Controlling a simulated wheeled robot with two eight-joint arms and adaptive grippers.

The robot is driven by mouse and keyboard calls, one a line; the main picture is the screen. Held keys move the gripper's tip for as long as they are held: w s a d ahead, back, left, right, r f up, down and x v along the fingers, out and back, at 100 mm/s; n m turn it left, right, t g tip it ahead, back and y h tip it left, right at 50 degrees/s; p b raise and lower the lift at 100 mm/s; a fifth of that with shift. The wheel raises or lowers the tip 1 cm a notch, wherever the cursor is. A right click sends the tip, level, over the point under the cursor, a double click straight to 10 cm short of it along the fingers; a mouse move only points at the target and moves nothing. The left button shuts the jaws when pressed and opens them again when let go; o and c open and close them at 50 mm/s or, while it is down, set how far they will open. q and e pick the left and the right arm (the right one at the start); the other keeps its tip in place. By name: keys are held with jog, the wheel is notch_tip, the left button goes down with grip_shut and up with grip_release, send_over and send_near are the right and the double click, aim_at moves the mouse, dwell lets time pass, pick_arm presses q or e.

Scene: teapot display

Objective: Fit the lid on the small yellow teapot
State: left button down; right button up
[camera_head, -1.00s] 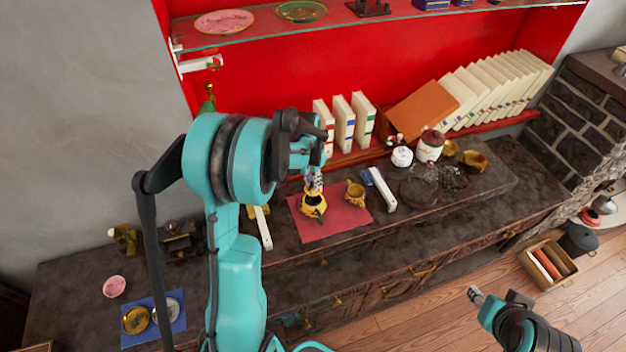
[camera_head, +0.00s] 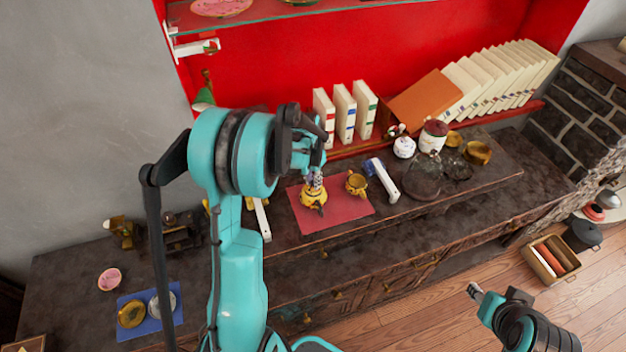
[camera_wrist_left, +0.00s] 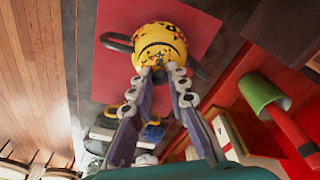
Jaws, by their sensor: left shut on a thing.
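The small yellow teapot (camera_head: 313,200) stands on a red mat (camera_head: 345,213) on the dark counter. In the left wrist view the teapot (camera_wrist_left: 150,30) is patterned, with a dark handle and spout at its sides. My left gripper (camera_head: 314,182) is directly above it, fingers pointing down. In the left wrist view its fingertips (camera_wrist_left: 166,72) are shut on the small dark knob of the yellow lid (camera_wrist_left: 157,54). The lid is at the teapot's top; whether it is fully seated I cannot tell. My right gripper (camera_head: 475,292) is far from the teapot, over the floor, its fingers too small to judge.
A yellow cup (camera_head: 356,184) stands right of the teapot on the mat. A white-and-blue bar (camera_head: 383,180) lies beyond it, then a white jar (camera_head: 403,147) and dark glassware. White books (camera_head: 344,112) stand behind. A blue mat (camera_head: 150,314) with dishes lies at lower left.

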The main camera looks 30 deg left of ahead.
pick_arm(q)
jog(key=shift+f+b, duration=0.3)
jog(key=c, duration=1.4)
grip_release()
jog(key=shift+r, duration=0.1)
notch_tip(320, 180, up, 12)
jog(key=s, duration=0.1)
jog(key=shift+s, duration=0.2)
jog(key=shift+a, duration=0.1)
